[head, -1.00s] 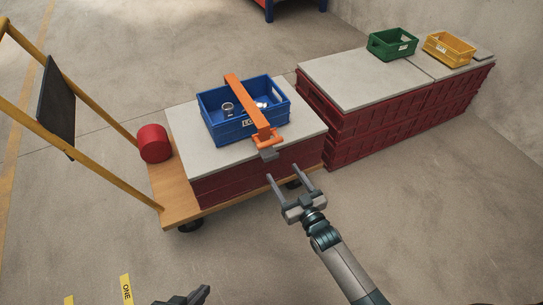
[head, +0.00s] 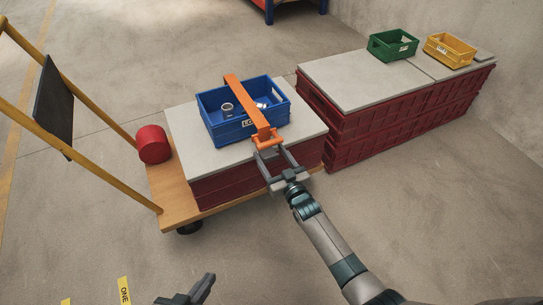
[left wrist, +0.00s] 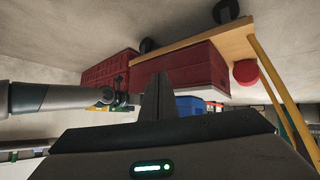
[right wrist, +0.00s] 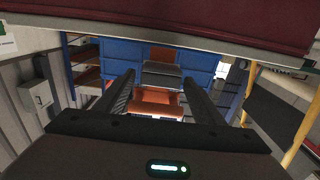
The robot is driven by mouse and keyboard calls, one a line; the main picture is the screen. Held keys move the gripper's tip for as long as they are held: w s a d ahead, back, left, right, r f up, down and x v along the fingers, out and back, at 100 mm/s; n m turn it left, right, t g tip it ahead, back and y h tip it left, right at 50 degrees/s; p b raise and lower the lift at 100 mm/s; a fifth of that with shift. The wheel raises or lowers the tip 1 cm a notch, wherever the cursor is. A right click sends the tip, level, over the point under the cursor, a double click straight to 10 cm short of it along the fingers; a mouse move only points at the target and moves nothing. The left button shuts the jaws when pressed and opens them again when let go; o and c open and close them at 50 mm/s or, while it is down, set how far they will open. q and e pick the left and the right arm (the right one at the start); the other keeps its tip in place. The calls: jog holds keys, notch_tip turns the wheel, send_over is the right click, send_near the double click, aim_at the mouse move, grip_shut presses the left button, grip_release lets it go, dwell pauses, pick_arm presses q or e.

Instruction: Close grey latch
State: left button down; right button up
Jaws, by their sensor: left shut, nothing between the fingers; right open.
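An orange strap bar (head: 245,103) lies across the blue crate (head: 222,132) and ends in an orange bracket over the near edge of the pale board. The grey latch (right wrist: 162,75) hangs at that end; in the head view it is partly hidden by my right gripper. My right gripper (head: 271,151) is open, its fingers to either side of the latch. In the right wrist view the latch and the orange bracket (right wrist: 158,101) appear between the spread fingers; I cannot tell whether they touch. My left gripper (head: 208,281) is shut and empty, low in the head view, away from the cart.
The blue crate holds small metal parts (head: 227,107) and stands on a wooden cart with a yellow handle frame (head: 100,125). At right, a red-sided bench carries a green crate (head: 392,46) and a yellow crate (head: 449,50).

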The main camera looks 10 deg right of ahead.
jog(key=c, duration=1)
jog(key=shift+c, duration=0.2)
